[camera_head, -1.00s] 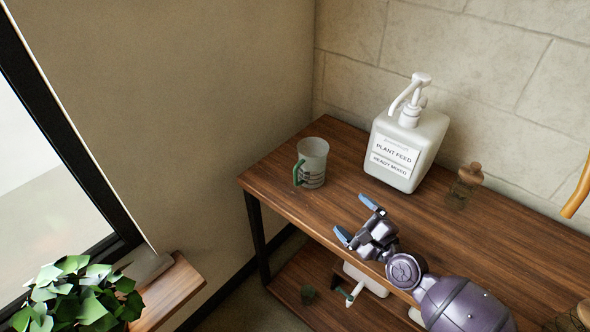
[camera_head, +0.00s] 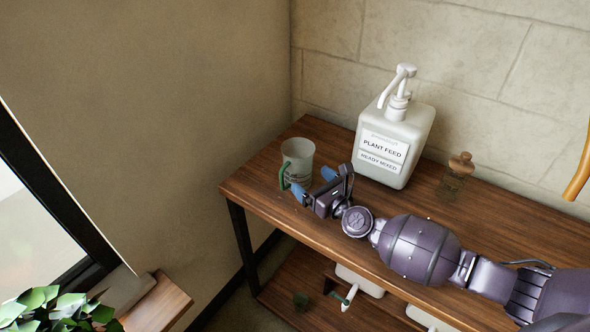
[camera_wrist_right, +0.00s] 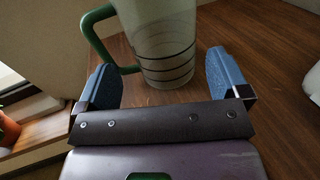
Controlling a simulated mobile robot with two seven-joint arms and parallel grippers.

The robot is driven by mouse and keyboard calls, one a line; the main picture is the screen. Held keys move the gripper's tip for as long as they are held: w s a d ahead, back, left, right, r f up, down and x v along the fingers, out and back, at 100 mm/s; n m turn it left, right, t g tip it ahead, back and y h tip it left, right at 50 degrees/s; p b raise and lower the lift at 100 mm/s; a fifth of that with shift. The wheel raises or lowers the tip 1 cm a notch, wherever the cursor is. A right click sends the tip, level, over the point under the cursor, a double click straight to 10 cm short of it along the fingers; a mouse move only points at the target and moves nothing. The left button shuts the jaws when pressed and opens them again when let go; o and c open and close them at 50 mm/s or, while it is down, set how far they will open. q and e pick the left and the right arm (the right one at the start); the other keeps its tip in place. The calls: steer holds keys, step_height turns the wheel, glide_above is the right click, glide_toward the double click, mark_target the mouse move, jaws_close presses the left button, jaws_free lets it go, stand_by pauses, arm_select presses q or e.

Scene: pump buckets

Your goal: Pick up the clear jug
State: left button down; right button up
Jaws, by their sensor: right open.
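The clear jug (camera_head: 298,162) stands upright on the left end of the wooden shelf top. It is pale and translucent with dark measuring lines and a green handle on its left side. My right gripper (camera_head: 313,181) is open just in front of the jug, pointing at it. In the right wrist view the jug (camera_wrist_right: 163,45) stands just beyond the two blue fingertips (camera_wrist_right: 165,78), with its handle toward the left finger. No contact with the jug can be made out. My left gripper is not in view.
A large white plant feed pump bottle (camera_head: 396,135) stands behind and right of the jug. A lower shelf (camera_head: 291,269) holds more bottles. The wooden top (camera_head: 262,188) is clear around the jug.

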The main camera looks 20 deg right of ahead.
mark_target(307, 173)
steer(key=shift+x, duration=1.05)
steer(key=shift+r+x, duration=0.15)
steer(key=shift+x, duration=0.85)
steer(key=shift+r+x, duration=0.1)
steer(key=shift+x, duration=0.95)
steer(key=shift+d, duration=0.15)
steer(key=c, duration=0.7)
steer(key=shift+r, duration=0.1)
